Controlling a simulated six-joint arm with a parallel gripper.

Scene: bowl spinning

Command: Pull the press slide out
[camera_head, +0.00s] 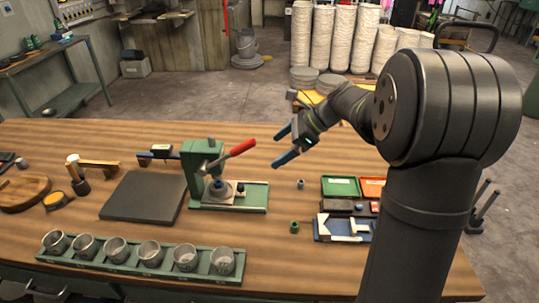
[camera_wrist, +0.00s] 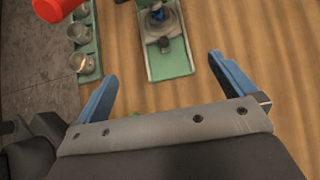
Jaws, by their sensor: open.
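The green press (camera_head: 202,165) stands upright in the middle of the wooden table, with a red-handled lever (camera_head: 240,147) pointing up and right. Its slide (camera_head: 240,195) is a flat green plate at the base, reaching to the right, with a small dark knob on it. In the wrist view the slide (camera_wrist: 170,62) lies ahead, between and beyond the fingertips, and the red handle (camera_wrist: 52,8) is at the top left. My gripper (camera_head: 284,145) is open and empty, above the table to the right of the press; its blue fingers (camera_wrist: 163,75) show in the wrist view. Nothing is between them.
A green rack (camera_head: 140,266) with several metal cups runs along the front. A dark slab (camera_head: 143,197) lies left of the press. Green (camera_head: 340,186) and orange trays and a tool tray (camera_head: 345,228) lie to the right. Small cylinders (camera_head: 294,227) stand near the slide's right end.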

